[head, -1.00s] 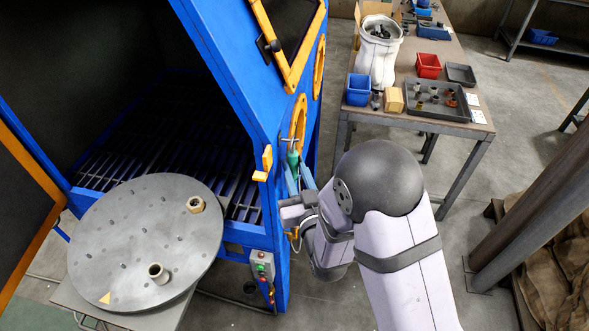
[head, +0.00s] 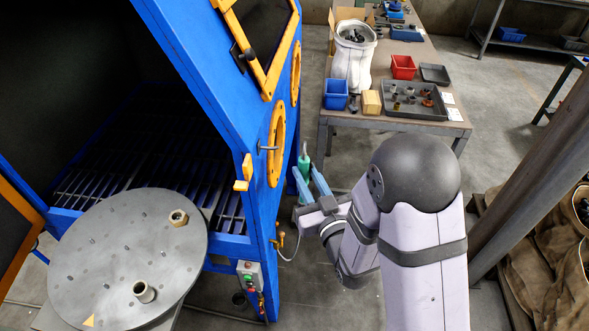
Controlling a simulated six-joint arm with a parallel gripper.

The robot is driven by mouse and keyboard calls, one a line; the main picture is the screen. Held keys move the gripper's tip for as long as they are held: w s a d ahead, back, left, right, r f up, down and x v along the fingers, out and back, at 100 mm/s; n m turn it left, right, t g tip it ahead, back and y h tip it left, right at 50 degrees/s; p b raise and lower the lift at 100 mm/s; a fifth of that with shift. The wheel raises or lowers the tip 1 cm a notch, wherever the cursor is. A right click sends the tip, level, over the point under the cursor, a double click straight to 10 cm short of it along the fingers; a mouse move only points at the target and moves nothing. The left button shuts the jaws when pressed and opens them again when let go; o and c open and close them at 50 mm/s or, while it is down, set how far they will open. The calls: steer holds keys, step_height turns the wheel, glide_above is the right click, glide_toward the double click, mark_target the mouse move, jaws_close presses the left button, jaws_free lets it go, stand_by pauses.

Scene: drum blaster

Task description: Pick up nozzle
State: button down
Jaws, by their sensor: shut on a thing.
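The nozzle (head: 304,164) has a green-teal body and a pale metal tip that points up. My gripper (head: 309,178) has light-blue fingers and is shut on the nozzle. It holds the nozzle roughly upright in the air, just right of the blue blast cabinet (head: 215,75). A small metal peg (head: 268,148) sticks out of the cabinet's side, to the left of the nozzle and apart from it in the picture. The lower part of the nozzle is partly hidden by the fingers.
A thin hose (head: 296,246) hangs below my gripper near a brass valve (head: 279,236) on the cabinet. A round grey turntable (head: 125,250) carries two metal fittings. A workbench (head: 395,127) with bins, a tray and a white sack stands behind. A post (head: 530,150) rises at right.

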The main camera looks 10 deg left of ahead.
steer(key=d+p, duration=0.2)
steer(key=d, duration=0.8)
steer(key=shift+d, duration=0.35)
step_height(320, 180, down, 10)
steer(key=s+a, duration=0.2)
steer(key=s, duration=0.1)
steer(key=w+d+r+m+t+h, duration=0.2)
steer(key=d+m+h, duration=0.3)
steer(key=d+h, duration=0.3)
steer(key=w+d, duration=0.1)
steer(key=d, duration=0.1)
steer(key=shift+d+r, duration=0.15)
steer(key=shift+d, duration=0.2)
